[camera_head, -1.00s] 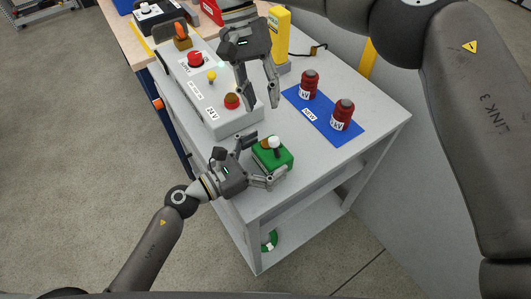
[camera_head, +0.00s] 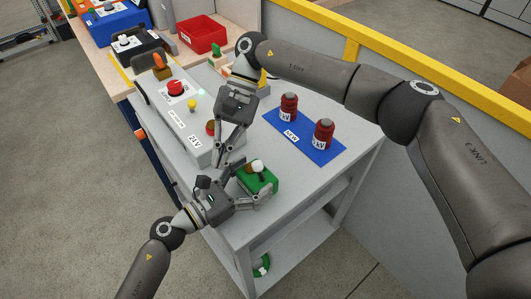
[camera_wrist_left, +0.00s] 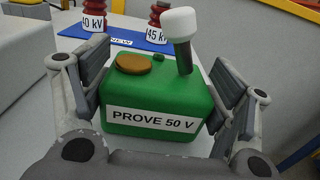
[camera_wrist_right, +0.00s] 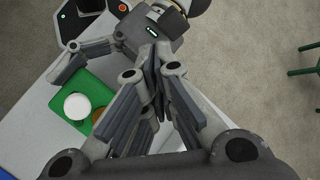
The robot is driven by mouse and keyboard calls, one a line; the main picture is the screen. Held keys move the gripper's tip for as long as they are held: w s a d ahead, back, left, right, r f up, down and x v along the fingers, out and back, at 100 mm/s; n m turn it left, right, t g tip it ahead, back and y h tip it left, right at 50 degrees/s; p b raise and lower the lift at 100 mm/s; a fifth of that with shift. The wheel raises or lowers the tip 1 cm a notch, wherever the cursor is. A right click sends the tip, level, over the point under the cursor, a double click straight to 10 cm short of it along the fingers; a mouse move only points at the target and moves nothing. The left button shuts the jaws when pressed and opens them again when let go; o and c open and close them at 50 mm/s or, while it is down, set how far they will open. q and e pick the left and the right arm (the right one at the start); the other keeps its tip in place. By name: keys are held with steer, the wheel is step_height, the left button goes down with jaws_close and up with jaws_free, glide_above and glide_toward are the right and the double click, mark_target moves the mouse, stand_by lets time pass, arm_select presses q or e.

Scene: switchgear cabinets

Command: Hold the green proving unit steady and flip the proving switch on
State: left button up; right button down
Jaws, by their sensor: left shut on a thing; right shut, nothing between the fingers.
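The green proving unit (camera_head: 262,184) stands at the near end of the grey table top; the left wrist view shows its label "PROVE 50 V" (camera_wrist_left: 150,117). On its top are a brown round disc (camera_wrist_left: 133,64) and the proving switch, a dark lever with a white knob (camera_wrist_left: 179,24); the lever stands up with a slight tilt. My left gripper (camera_head: 255,187) is shut on the unit, one finger on each side. My right gripper (camera_head: 222,161) is shut and empty, just left of the unit and apart from the switch. The white knob (camera_wrist_right: 77,106) also shows in the right wrist view.
A grey panel box (camera_head: 178,115) with red and yellow buttons lies behind left. Two red-brown insulators (camera_head: 289,107) (camera_head: 323,134) stand on a blue mat (camera_head: 285,125) to the right. A red bin (camera_head: 203,34) is at the back. Free table top lies right of the unit.

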steer(key=w+d+m+t+y, duration=0.1)
steer(key=d+y, duration=0.1)
steer(key=y, duration=0.1)
steer(key=w+d+f+m+t+y, duration=0.1)
steer(key=w+d+y, duration=0.1)
steer(key=d+y, duration=0.1)
steer(key=w+d+m+t+y, duration=0.1)
steer(key=d+y, duration=0.2)
steer(key=shift+w+f+t+y, duration=0.2)
steer(key=shift+t+y, duration=0.1)
steer(key=shift+t, duration=0.1)
steer(key=w+d+f+m+t, duration=0.2)
steer(key=d+t, duration=0.3)
steer(key=d, duration=0.6)
steer(key=shift+f+y, duration=0.25)
steer(key=shift+y, duration=0.15)
steer(key=shift+s, duration=0.1)
steer(key=x, duration=1)
steer(key=shift+r, duration=0.1)
steer(key=shift+s, duration=0.15)
steer(key=shift+s+d+r, duration=0.15)
steer(key=shift+s+r, duration=0.1)
steer(key=shift+s, duration=0.5)
steer(key=shift+s+d+r, duration=0.15)
steer(key=shift+s+r, duration=0.15)
steer(key=shift+s, duration=0.45)
